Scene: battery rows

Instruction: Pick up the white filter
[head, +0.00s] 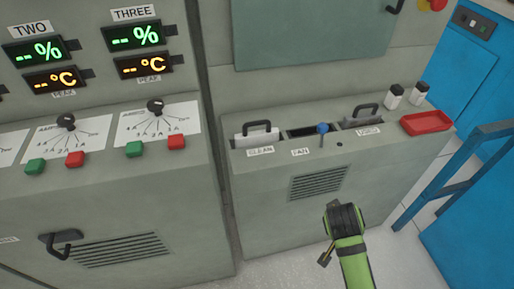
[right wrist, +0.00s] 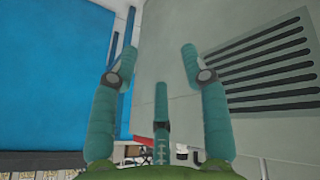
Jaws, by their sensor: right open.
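The white filter (head: 256,139) sits upright in the left slot of the grey cabinet's ledge, above a label reading CLEAN. Its black handle (head: 258,127) sticks up. A grey filter (head: 361,121) with a similar handle sits in another slot to its right. My right gripper (head: 340,215) is in front of the cabinet, below and right of the white filter and apart from it. The right wrist view shows its teal fingers (right wrist: 160,62) spread and empty, facing the cabinet front. The white filter is not visible there. My left gripper is not in view.
A lever with a blue knob (head: 323,128) stands by the FAN label between the filters. A red tray (head: 425,122) and two small jars (head: 394,95) are on the right. A vent (head: 318,183) marks the cabinet front; a blue rail (head: 450,187) stands right.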

